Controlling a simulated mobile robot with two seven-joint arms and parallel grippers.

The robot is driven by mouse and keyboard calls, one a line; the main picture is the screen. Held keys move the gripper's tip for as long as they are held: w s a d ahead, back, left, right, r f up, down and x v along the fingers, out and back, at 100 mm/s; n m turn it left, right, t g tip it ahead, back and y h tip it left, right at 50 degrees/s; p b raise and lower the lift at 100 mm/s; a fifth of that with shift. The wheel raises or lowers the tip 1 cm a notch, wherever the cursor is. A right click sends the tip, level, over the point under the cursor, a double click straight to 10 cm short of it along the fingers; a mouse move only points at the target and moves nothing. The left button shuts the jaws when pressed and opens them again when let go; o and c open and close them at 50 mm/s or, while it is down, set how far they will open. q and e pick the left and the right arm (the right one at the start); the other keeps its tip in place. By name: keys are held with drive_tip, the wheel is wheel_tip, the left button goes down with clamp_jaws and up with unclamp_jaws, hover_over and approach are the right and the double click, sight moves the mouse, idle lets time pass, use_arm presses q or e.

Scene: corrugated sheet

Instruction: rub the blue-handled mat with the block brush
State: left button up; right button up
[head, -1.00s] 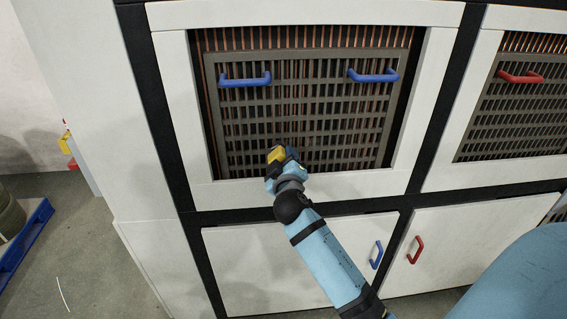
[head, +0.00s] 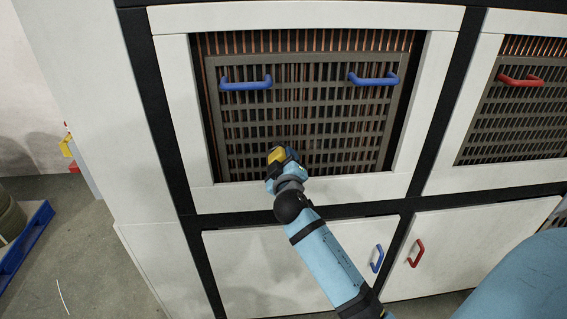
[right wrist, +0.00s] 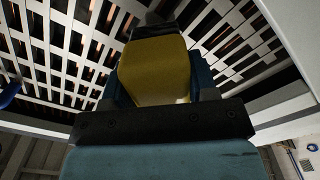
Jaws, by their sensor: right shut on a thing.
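The blue-handled mat is a dark grey grid (head: 330,127) set in a white-framed opening, with two blue handles (head: 245,83) near its top. My right gripper (head: 283,160) is in front of the mat's lower middle part, below and between the handles. It is shut on the block brush, whose yellow body (head: 276,154) shows at the gripper's tip. In the right wrist view the yellow block (right wrist: 155,70) sits between the jaws with the grid behind it. The bristle side is hidden, and I cannot tell if it touches the mat. My left gripper is out of view.
A similar grid with a red handle (head: 520,79) is in the opening to the right. Below are white cabinet doors with a blue handle (head: 377,259) and a red handle (head: 416,252). A blue pallet (head: 25,240) stands on the floor at the left.

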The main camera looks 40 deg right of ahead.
drive_tip(key=shift+w+d, duration=0.3)
drive_tip(key=shift+w, duration=0.1)
drive_tip(key=shift+s+d+p, duration=0.25)
drive_tip(key=shift+s+d, duration=0.3)
drive_tip(key=shift+d, duration=0.15)
drive_tip(key=shift+s+d+p, duration=0.25)
drive_tip(key=shift+s+d, duration=0.25)
drive_tip(key=shift+d, duration=0.2)
drive_tip(key=shift+s+d+p, duration=0.2)
drive_tip(key=shift+s+d, duration=0.1)
drive_tip(key=shift+d, duration=0.3)
drive_tip(key=shift+s+d+p, duration=0.15)
drive_tip(key=shift+s+d, duration=0.15)
drive_tip(key=shift+d, duration=0.3)
drive_tip(key=shift+s+d+p, duration=0.2)
drive_tip(key=shift+s+d, duration=0.1)
drive_tip(key=shift+d, duration=0.3)
drive_tip(key=shift+s+d+r+p, duration=0.1)
drive_tip(key=shift+s+d+p, duration=0.15)
drive_tip(key=shift+s+d, duration=0.35)
drive_tip(key=shift+s+d+r+p, duration=0.1)
drive_tip(key=shift+s+d+p, duration=0.15)
drive_tip(key=shift+d, duration=0.5)
drive_tip(key=shift+f, duration=0.1)
